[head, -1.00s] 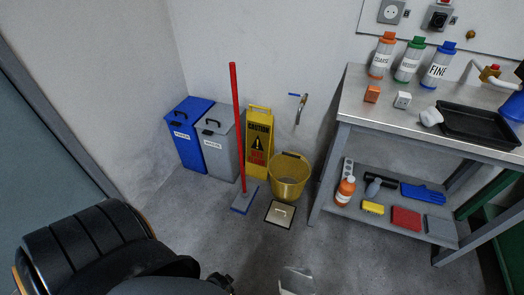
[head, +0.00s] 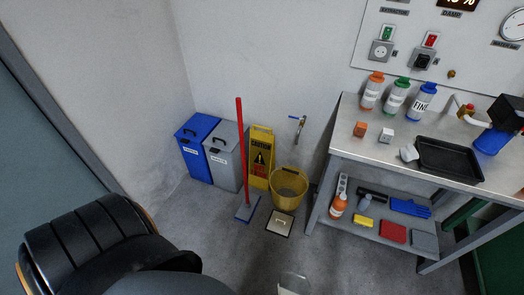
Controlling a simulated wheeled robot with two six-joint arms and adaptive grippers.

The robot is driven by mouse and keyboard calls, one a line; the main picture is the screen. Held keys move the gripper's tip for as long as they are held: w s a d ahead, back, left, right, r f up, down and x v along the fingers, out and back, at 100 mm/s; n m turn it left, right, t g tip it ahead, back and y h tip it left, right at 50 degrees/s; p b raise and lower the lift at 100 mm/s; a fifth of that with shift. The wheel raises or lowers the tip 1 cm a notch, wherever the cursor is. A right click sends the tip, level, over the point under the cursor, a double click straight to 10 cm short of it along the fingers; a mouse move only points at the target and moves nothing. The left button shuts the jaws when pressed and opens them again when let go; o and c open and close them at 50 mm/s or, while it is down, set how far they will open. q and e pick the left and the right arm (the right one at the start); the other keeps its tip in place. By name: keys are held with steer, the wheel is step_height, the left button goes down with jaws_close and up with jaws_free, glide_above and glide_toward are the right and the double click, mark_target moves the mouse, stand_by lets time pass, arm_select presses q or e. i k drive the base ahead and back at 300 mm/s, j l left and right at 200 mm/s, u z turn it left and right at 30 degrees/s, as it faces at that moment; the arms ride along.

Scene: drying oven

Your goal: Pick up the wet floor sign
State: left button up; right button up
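The yellow wet floor sign (head: 260,150), with "CAUTION" at its top, stands upright and folded against the back wall. It is between the grey bin and the yellow bucket. The red mop handle (head: 241,150) stands just left of it, and the bucket hides part of its lower right. My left arm shows at the lower left, but its gripper is out of view. A pale piece at the bottom edge may be part of my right arm; no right gripper fingers show.
A blue bin (head: 196,150) and a grey bin (head: 224,158) stand left of the mop. The yellow bucket (head: 289,190) is right of the sign, with a square floor plate (head: 280,222) in front. A steel workbench (head: 345,140) stands at right.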

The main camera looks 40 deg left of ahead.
mark_target(261, 162)
steer(key=i+j+u, duration=0.1)
steer(key=j, duration=0.35)
steer(key=i+j, duration=0.15)
steer(key=j, duration=0.25)
steer(key=i+j+u, duration=0.15)
steer(key=j, duration=0.3)
steer(key=i+j, duration=0.1)
steer(key=j, duration=0.3)
steer(key=i+j+u, duration=0.15)
steer(key=j, duration=0.25)
